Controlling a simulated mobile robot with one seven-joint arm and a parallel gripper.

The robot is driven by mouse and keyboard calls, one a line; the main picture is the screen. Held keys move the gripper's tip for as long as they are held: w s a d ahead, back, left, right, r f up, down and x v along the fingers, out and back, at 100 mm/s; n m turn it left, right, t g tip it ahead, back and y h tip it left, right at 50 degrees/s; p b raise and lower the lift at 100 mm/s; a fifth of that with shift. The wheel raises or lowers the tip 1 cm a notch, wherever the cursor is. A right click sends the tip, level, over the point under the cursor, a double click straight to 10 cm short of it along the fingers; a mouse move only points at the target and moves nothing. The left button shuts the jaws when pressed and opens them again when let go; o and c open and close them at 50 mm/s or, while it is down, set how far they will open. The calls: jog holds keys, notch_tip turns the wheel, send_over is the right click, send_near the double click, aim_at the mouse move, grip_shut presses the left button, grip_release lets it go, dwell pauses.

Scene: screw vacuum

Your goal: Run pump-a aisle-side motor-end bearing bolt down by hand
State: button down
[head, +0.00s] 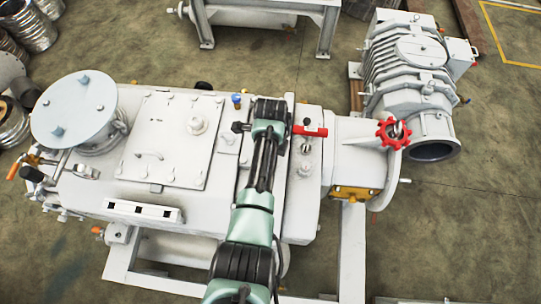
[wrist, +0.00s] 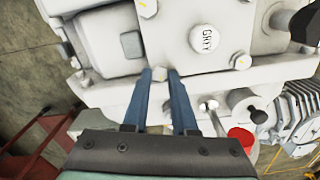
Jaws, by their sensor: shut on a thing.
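The pale grey pump (head: 150,205) fills the middle of the head view, with my arm reaching across it. My gripper (wrist: 160,78) shows in the wrist view as two blue fingers, shut at their tips on a small pale bolt head (wrist: 158,74). The bolt sits at the edge of a pale bearing cover plate (wrist: 175,45); the fingers hide its lower part. Whether it is fully seated cannot be told. In the head view my wrist hides the bolt and the fingertips.
A round marked cap (wrist: 203,38) and another bolt (wrist: 240,61) stand near my fingers. A red lever (head: 310,130) sits close to my wrist. A red handwheel (head: 394,133) and a ribbed machine (head: 405,65) are to the right. Open floor (head: 475,230) lies at lower right.

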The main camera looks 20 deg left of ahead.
jog(key=shift+w+r, duration=0.3)
jog(key=c, duration=0.8)
grip_release()
jog(key=shift+s, duration=0.1)
jog(key=shift+o, duration=0.6)
jog(key=shift+s+f, duration=0.15)
notch_tip(320, 180, up, 13)
jog(key=shift+b, duration=0.45)
